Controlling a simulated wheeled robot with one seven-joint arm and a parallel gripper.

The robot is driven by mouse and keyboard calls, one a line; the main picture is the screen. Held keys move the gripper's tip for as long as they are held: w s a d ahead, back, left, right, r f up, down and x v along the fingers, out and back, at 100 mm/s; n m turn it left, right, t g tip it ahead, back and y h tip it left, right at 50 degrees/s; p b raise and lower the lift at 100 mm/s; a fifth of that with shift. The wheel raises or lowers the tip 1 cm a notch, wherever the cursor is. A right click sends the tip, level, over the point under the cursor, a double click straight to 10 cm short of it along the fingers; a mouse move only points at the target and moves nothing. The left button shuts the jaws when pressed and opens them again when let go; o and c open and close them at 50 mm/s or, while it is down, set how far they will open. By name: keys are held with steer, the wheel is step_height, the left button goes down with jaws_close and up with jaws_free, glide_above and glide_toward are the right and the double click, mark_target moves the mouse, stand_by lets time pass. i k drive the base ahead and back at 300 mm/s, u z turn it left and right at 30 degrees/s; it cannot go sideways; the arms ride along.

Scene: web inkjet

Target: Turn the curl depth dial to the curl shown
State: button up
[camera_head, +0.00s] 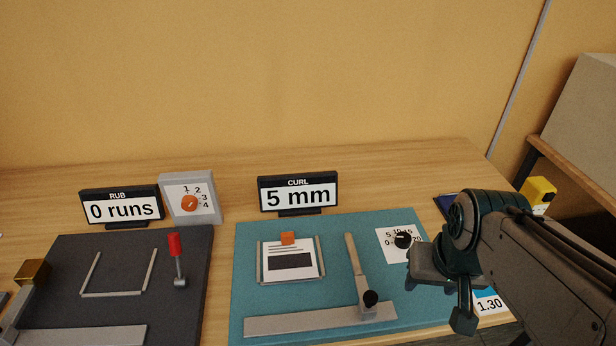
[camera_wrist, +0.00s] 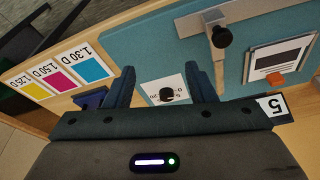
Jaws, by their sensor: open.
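The curl depth dial (camera_head: 403,240) is a small black knob on a white scale card (camera_head: 388,251) marked from 0 to 20, at the back right of the teal board. Its pointer is too small to read. The CURL sign (camera_head: 298,192) behind the board shows 5 mm. My gripper (camera_head: 438,295) is open and empty, above the board's right edge, to the right of and nearer than the dial. In the wrist view, the dial (camera_wrist: 167,94) shows between the two fingers of my gripper (camera_wrist: 160,70), apparently beyond the tips and not touching.
The teal board (camera_head: 262,300) also holds a framed card (camera_head: 289,262) with an orange block and a grey arm with a black knob (camera_head: 370,299). At left, a dark board (camera_head: 120,306) has a red-topped lever (camera_head: 176,247). A RUB sign (camera_head: 121,207) and an orange dial (camera_head: 189,203) stand behind.

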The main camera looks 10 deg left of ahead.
mark_target(403, 240)
steer(key=u, duration=1.75)
steer(key=k, duration=0.7)
steer(key=z, duration=1.3)
steer(key=i, duration=0.5)
steer(key=u, duration=0.05)
